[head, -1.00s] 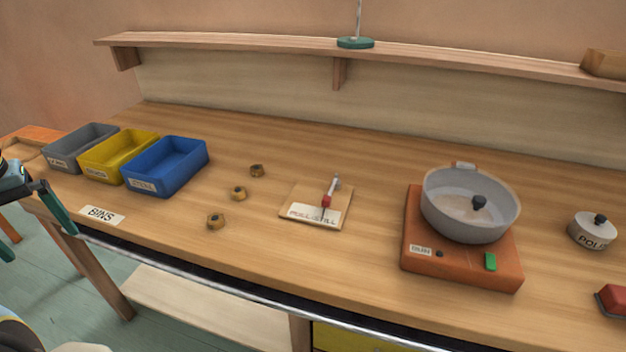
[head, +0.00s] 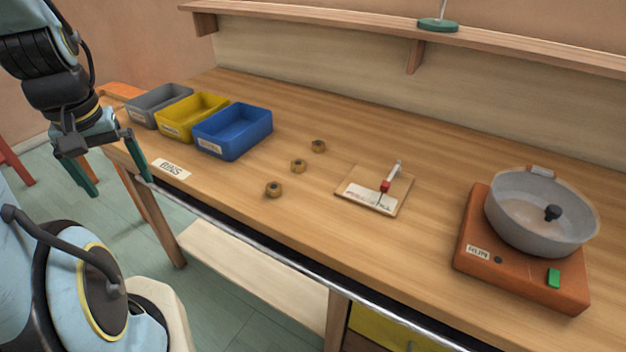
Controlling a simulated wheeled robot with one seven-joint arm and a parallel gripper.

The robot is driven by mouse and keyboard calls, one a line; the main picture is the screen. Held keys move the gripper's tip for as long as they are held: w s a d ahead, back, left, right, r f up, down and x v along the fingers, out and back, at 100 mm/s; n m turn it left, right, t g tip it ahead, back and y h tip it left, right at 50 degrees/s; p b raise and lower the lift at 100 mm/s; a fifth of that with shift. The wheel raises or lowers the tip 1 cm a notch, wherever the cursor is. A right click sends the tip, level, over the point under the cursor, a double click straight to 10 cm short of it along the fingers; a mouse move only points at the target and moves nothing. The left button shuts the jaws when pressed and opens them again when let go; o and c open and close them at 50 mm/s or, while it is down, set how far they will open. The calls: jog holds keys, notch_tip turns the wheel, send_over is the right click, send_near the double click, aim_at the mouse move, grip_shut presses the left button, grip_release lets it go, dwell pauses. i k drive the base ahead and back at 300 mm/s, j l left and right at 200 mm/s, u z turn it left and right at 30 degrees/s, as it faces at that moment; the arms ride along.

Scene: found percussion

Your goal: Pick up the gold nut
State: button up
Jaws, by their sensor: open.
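I cannot tell from colour which one is the gold nut. My gripper (head: 120,186) has green fingers spread apart with nothing between them. It hangs at the left, by the front left end of the bench, well left of the nuts.
Grey (head: 158,105), yellow (head: 192,117) and blue (head: 233,131) bins stand left of the nuts, behind a BINS label (head: 171,168). A small board (head: 350,192) with a red-and-metal tool lies right of them. A pot (head: 520,228) sits on an orange base (head: 478,240) farther right.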

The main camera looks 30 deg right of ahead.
aim_at(274, 189)
jog(key=z, duration=1.65)
jog(key=j+u, duration=0.7)
jog(key=i+j+u, duration=0.1)
jog(key=j+u, duration=0.25)
